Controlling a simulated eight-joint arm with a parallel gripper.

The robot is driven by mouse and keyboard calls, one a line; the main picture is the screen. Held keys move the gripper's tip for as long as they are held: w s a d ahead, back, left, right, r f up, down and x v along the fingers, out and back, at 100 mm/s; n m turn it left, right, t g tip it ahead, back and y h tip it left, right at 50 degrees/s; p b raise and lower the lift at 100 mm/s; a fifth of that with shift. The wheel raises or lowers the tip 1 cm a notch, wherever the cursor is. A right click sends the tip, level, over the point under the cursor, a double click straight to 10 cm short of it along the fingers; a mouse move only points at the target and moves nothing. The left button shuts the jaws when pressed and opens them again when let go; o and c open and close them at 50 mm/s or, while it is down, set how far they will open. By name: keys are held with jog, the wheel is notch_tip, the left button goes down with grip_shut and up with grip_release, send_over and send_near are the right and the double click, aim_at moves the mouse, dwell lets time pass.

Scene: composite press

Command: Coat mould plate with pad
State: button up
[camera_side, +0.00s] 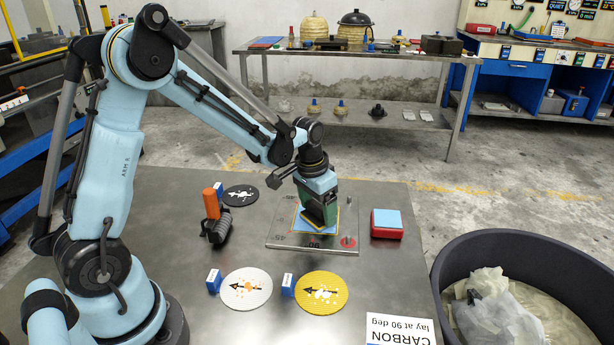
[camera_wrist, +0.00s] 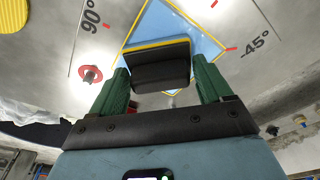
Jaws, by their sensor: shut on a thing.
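The mould plate (camera_side: 283,237) is a grey metal plate lying on the table, with angle marks and a red spot near its right corner. A blue square with a yellow outline (camera_wrist: 205,45) lies on it. My gripper (camera_side: 320,214) has green fingers and points down over this square. In the wrist view my gripper (camera_wrist: 162,70) is shut on the pad (camera_wrist: 162,72), a dark block between the fingers. The pad is over the blue square, at or close to its surface; I cannot tell whether it touches. The fingers and pad hide part of the square.
A red box with a blue top (camera_side: 387,230) stands right of the plate. A roller with an orange handle (camera_side: 211,203) stands left. Black (camera_side: 241,195), white (camera_side: 247,290) and yellow (camera_side: 321,305) discs lie around. A card (camera_side: 400,330) and a dark bin (camera_side: 450,265) are front right.

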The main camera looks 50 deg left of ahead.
jog(key=shift+f, duration=0.1)
jog(key=shift+c, duration=0.6)
jog(key=shift+w+d, duration=1.45)
jog(key=shift+r, duration=3.5)
